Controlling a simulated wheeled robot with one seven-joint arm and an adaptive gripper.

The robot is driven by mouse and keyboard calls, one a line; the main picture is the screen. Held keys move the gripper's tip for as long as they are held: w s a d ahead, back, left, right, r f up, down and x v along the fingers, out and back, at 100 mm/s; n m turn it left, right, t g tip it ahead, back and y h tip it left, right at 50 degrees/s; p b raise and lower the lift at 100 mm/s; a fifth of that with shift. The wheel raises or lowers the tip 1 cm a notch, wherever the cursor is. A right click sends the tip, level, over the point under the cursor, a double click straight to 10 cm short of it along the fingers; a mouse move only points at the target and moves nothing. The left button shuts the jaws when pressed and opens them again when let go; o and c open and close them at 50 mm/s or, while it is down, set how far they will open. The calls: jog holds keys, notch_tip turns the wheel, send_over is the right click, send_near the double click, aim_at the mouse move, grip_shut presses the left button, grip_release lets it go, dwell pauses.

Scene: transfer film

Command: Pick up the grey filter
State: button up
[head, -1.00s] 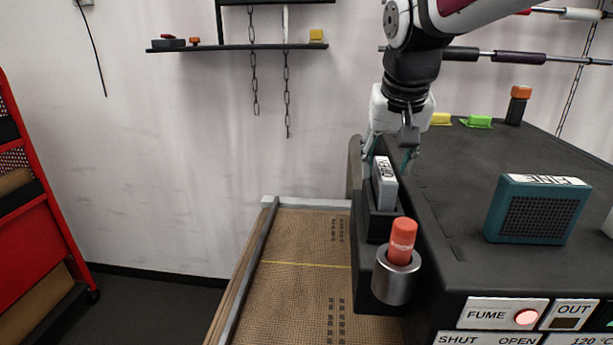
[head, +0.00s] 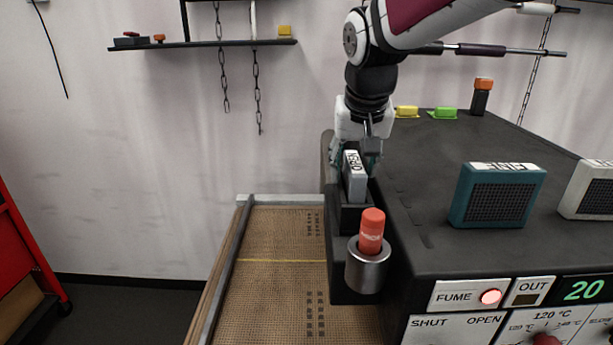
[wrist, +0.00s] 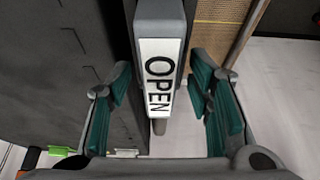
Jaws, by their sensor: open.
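A grey filter (head: 357,182) with a white label stands upright in a black holder (head: 353,217) on the left side of the dark machine. In the wrist view its label (wrist: 160,78) reads OPEN. My gripper (head: 357,151) is open above and around the filter's top, pointing down. In the wrist view its teal finger pads lie on either side of the filter, with gaps visible. A second pale grey filter (head: 590,190) is cut off at the right edge of the head view, on the machine top. The grey filter's lower part is hidden in the holder.
A teal filter (head: 497,195) labelled FINE stands on the machine top (head: 430,190). An orange-capped piece sits in a metal cup (head: 368,268) in front of the holder. Yellow (head: 407,112) and green (head: 443,113) pieces lie behind. A mesh conveyor (head: 270,260) is at left.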

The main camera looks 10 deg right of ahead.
grip_shut()
dwell(0.3)
